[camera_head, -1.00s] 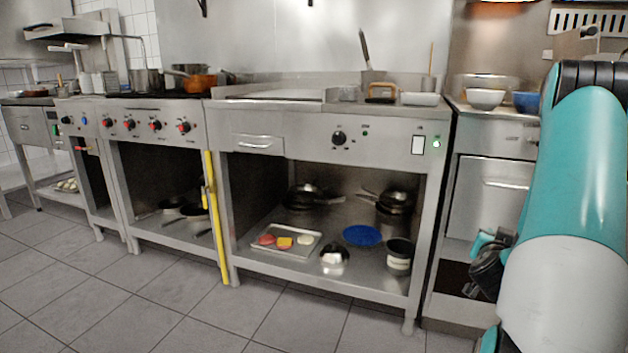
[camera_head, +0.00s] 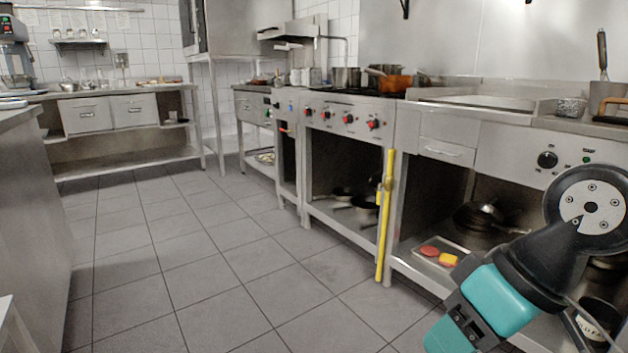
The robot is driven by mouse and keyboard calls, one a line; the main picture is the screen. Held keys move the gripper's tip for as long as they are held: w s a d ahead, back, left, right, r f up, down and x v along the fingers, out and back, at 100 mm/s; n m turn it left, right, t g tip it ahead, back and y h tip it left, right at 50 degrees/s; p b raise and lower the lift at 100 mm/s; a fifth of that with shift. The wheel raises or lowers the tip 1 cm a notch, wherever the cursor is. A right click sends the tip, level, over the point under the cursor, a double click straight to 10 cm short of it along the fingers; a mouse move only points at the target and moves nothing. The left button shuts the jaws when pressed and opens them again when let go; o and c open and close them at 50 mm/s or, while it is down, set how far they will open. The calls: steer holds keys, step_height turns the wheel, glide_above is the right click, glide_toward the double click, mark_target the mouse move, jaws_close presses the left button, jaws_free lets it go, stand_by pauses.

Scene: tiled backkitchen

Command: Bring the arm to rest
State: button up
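My arm shows at the lower right of the head view as teal and black links and a round black joint with a pale, bolted disc. The arm is bent in front of the open lower shelf of the steel cooking unit (camera_head: 459,130). No gripper fingers can be made out, so whether my gripper is open or shut does not show. The arm hides part of the shelf and the tray (camera_head: 452,248) with red and yellow food pieces.
A yellow upright bar (camera_head: 384,225) stands at the near corner between the cooking units. A stove (camera_head: 345,104) with red knobs is left of it. A steel counter (camera_head: 30,210) edges the left side. The tiled floor (camera_head: 215,262) between is clear.

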steer(key=s+r+n+g+h+p, duration=0.1)
steer(key=s+r+g, duration=0.1)
steer(key=s, duration=0.3)
step_height(320, 180, up, 33)
steer(key=p, duration=3.3)
steer(key=shift+w+a, duration=0.15)
steer(key=shift+a, duration=0.1)
steer(key=shift+r, duration=0.1)
